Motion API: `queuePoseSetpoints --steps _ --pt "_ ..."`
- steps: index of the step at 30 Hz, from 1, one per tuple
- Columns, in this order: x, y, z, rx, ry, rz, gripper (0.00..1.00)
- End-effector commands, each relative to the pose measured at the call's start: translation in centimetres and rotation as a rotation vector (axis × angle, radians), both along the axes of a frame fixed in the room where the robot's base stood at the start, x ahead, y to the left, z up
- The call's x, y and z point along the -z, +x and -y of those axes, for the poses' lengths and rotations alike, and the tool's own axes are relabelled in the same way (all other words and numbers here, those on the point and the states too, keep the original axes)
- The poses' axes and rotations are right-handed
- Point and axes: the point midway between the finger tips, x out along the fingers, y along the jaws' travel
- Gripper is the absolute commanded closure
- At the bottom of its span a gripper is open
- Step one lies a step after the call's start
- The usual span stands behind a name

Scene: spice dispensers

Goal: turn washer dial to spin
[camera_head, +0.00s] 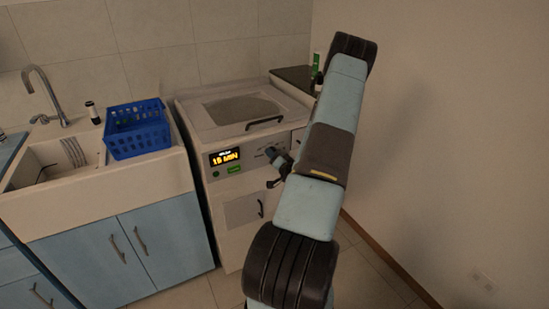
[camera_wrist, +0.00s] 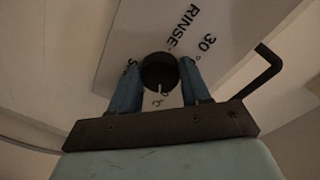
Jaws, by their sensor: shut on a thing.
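The washer (camera_head: 243,125) is a white front panel machine with a lit yellow display (camera_head: 225,157) and a handle on its lid. In the wrist view the round black dial (camera_wrist: 158,66) sits between the two blue fingers of my gripper (camera_wrist: 159,76), which is shut on it. A pale pointer mark on the dial points down in that view. "RINSE" and "30°" print shows above and right of the dial; other lettering is partly hidden by the fingers. In the head view my gripper (camera_head: 277,160) is at the panel's right part and the dial is hidden.
A sink counter (camera_head: 90,196) with a blue basket (camera_head: 137,128) stands left of the washer. A green bottle (camera_head: 315,65) is on the dark surface behind. A bare wall is on the right. A dark bar handle (camera_wrist: 262,72) is near the fingers.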

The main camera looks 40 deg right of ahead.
Motion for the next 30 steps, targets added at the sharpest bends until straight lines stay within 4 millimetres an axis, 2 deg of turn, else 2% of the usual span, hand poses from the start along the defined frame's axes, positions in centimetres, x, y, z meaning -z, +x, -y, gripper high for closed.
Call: queuePoseSetpoints --steps 30 --pt "0.00 -0.42 0.47 0.012 0.942 0.222 0.84"
